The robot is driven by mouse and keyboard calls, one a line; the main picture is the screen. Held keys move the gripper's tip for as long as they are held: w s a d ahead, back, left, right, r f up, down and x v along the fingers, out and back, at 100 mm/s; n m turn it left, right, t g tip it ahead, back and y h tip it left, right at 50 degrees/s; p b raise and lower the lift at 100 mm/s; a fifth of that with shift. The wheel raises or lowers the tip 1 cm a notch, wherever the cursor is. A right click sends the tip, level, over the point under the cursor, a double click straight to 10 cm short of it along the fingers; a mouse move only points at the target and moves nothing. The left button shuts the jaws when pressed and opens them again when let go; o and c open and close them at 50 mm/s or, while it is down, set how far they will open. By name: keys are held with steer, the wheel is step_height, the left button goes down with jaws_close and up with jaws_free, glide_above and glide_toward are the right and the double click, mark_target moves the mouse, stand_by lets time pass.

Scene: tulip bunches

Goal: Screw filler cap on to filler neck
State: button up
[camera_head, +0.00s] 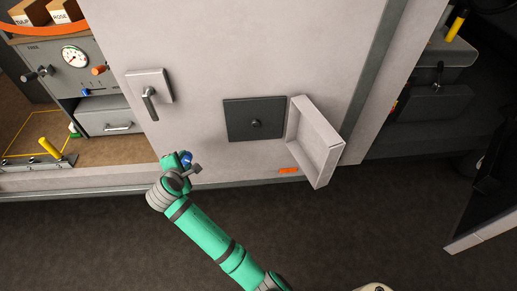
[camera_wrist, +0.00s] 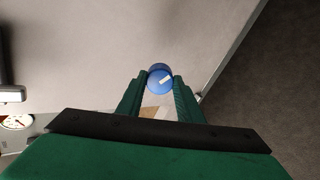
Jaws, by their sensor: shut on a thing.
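My gripper (camera_head: 184,164) is shut on a round blue cap (camera_wrist: 160,79) with a pale mark on its face; the fingers pinch it from both sides in the wrist view. In the head view the blue cap (camera_head: 187,158) is partly hidden by my gripper. A dark square recess (camera_head: 240,112) sits in the pale vehicle panel, up and to the right of my gripper. A small dark round fitting, which looks like the filler neck (camera_head: 256,124), is in its middle. The cap is well apart from it. The neck is not seen in the wrist view.
A pale box-like flap (camera_head: 330,150) stands open at the recess's right side. A door handle (camera_head: 150,100) projects from the panel at upper left. An orange marker (camera_head: 288,170) is low on the panel. The dark floor in front is clear.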

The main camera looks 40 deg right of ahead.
steer(key=s+d+r+t+h, duration=0.2)
steer(key=s+d, duration=0.5)
steer(key=d, duration=0.4)
steer(key=s+d+r+t+h, duration=0.2)
steer(key=s+d+r+t, duration=0.1)
steer(key=s+d, duration=0.5)
steer(key=d, duration=0.3)
steer(key=shift+t, duration=0.4)
steer(key=shift+d+r, duration=0.1)
steer(key=shift+r, duration=0.05)
steer(key=shift+x, duration=2.45)
steer(key=shift+x, duration=1.1)
steer(key=m, duration=0.5)
steer(key=shift+s, duration=0.1)
steer(key=shift+m, duration=0.3)
